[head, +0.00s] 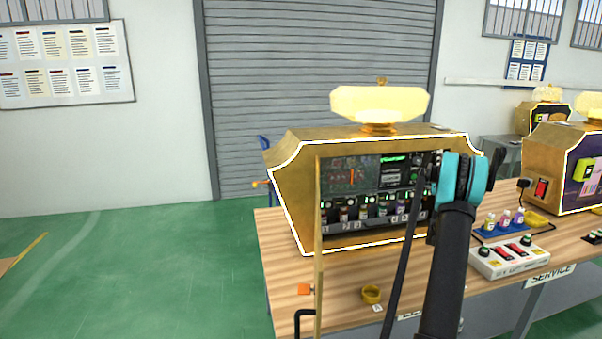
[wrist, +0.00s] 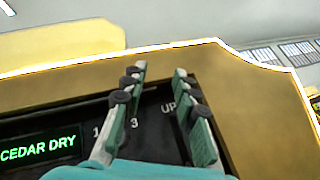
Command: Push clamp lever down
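The gold perfume machine (head: 295,190) stands on the wooden table with its front open onto a dark interior panel. My gripper (wrist: 160,72) is at the upper right of that panel. Its two teal fingers with black pads are spread apart, with nothing held between them. I cannot make out the clamp lever in either view; my arm and gripper cover part of the panel's right side. In the head view my arm hides the fingertips.
The open gold door (head: 318,250) stands edge-on in front of the machine. Small bottles (head: 364,211) line its lower interior. A white button box (head: 510,257) and blue tray (head: 500,231) lie to the right.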

